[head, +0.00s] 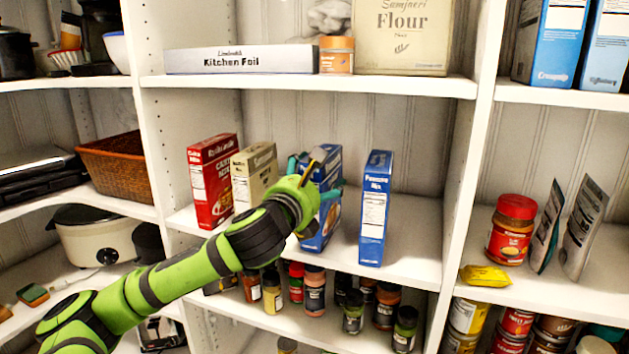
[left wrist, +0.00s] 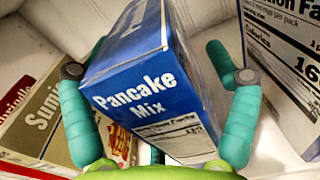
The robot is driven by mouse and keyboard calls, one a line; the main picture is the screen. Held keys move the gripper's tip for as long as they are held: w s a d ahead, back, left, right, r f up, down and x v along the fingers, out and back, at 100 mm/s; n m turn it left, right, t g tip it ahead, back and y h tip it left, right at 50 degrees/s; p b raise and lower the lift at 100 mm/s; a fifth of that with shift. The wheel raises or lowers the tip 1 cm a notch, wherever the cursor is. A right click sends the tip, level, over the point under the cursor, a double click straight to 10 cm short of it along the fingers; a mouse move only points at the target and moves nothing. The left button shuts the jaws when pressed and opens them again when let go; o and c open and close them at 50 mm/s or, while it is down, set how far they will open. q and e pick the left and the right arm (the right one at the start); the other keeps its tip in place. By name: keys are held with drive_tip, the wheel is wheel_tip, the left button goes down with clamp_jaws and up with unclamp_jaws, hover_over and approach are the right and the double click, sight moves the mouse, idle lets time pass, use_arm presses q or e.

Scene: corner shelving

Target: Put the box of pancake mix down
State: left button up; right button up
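A blue box of pancake mix (head: 328,222) is upright on the middle shelf (head: 413,240), partly hidden behind my left gripper (head: 318,172). In the left wrist view the box (left wrist: 140,88) is between the two teal fingers of the gripper (left wrist: 158,105). The left finger is close against the box's edge; a gap shows between the right finger and the box. The fingers look spread around the box, not closed on it. A second blue pancake mix box (head: 374,210) stands just to the right. My right gripper is in neither view.
A red cake mix box (head: 212,182) and a beige box (head: 254,175) stand to the left on the same shelf. The shelf is bare right of the second blue box. Kitchen foil (head: 240,60) lies on the shelf above; spice jars (head: 315,290) stand below.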

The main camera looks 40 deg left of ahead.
use_arm(q)
drive_tip(key=shift+s+r, duration=0.15)
drive_tip(key=shift+r, duration=0.05)
drive_tip(key=b+v, duration=1.1)
drive_tip(key=shift+s, duration=0.3)
idle(1.7)
